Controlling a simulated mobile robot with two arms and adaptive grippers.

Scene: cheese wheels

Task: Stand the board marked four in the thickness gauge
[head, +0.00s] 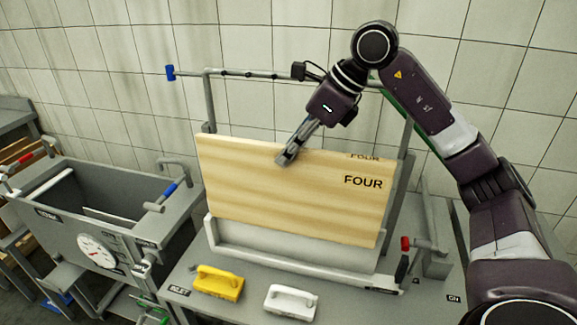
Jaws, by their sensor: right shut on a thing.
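The wooden board marked FOUR (290,195) stands upright and slightly tilted in the picture, its left end higher than its right. My left gripper is not in view.
A yellow handled block (218,283) and a white one (291,301) lie on the grey bench in front. A grey vat with a dial (97,251) stands at the left. A red-ended lever (406,244) is right of the frame. A tiled wall is behind.

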